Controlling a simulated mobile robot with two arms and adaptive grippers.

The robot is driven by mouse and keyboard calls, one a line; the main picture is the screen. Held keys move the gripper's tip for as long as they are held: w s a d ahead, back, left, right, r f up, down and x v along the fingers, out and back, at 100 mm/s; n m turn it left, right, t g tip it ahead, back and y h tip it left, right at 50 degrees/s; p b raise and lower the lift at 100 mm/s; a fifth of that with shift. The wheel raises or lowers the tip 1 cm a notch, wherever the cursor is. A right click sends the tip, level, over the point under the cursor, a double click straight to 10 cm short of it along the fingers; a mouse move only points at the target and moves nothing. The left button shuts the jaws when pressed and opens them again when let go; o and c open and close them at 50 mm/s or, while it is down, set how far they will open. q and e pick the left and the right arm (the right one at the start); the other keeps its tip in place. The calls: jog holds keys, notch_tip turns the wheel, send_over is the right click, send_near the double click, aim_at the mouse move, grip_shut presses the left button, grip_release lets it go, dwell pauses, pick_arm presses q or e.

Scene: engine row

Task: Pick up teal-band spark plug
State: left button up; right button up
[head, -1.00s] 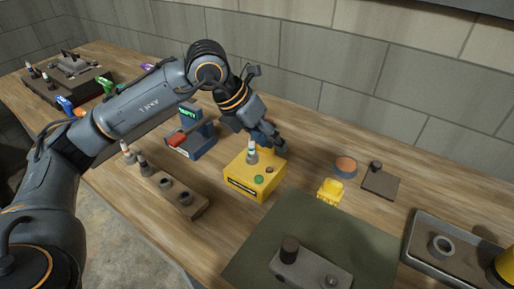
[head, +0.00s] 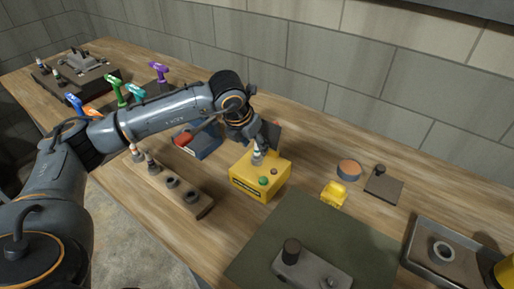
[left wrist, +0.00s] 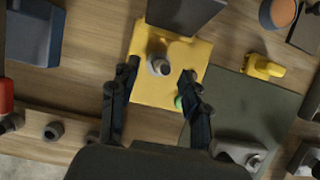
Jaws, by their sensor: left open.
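The spark plug (head: 257,158) stands upright in the top of the yellow box (head: 248,187). Its band looks pale teal in the head view, and the left wrist view shows the plug (left wrist: 158,66) from above. My left gripper (head: 262,147) is over the box with its fingers pointing down at the plug. In the left wrist view the open fingers (left wrist: 160,70) lie one on each side of the plug, with gaps between; I cannot tell how far above it they are. My right gripper is not in view.
A wooden rack (head: 195,203) with plugs and sockets lies left of the box. A blue unit (head: 207,147) with a red-handled tool stands behind. A yellow connector (head: 334,194), an orange-topped puck (head: 348,168), a green mat (head: 300,235) and a metal tray (head: 428,262) are on the right.

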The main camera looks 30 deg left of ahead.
aim_at(257, 154)
pick_arm(q)
jog(key=p+x, duration=0.1)
jog(key=x, duration=0.2)
jog(key=shift+w+f, duration=0.2)
grip_shut()
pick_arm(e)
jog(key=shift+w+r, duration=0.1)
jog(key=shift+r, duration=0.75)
pick_arm(q)
jog(key=shift+r, duration=0.1)
